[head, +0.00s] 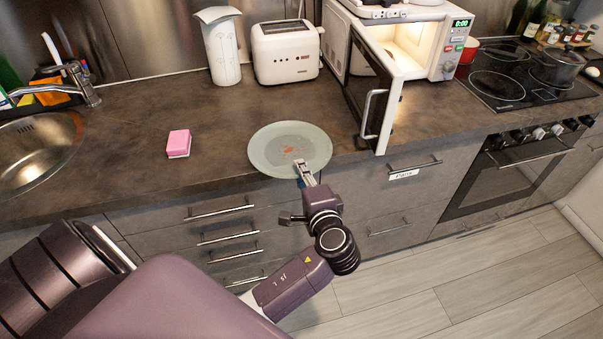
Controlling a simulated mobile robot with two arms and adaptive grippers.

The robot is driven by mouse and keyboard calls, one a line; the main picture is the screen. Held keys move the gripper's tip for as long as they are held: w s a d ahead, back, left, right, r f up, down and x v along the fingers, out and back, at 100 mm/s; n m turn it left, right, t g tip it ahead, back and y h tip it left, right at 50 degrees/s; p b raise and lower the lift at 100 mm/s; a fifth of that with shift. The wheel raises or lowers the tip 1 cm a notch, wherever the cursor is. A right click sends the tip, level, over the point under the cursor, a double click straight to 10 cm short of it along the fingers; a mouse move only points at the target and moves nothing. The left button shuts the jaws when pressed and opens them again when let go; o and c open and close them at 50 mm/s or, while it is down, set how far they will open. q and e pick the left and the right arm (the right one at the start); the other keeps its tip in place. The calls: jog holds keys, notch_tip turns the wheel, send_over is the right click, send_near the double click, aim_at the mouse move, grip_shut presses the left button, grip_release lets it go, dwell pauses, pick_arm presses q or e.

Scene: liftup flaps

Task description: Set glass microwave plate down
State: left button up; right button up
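The glass microwave plate (265,147) is a round, pale greenish disc with a small orange-brown stain near its middle. It is at the front edge of the brown countertop (215,185), left of the open microwave. My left gripper (303,168) is at the plate's near rim, with its fingers shut on that rim. I cannot tell whether the plate rests on the counter or is held just above it. The microwave (438,70) has its door (382,95) swung open towards the front and its inside lit. My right gripper is not in view.
A pink sponge (179,143) lies left of the plate. The sink (35,140) is farther left. A red mug (466,60) and the stove (520,80) are at right. Bare counter surrounds the sponge.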

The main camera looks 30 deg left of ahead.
pick_arm(q)
jog(key=b+v, duration=0.1)
jog(key=v, duration=1.1)
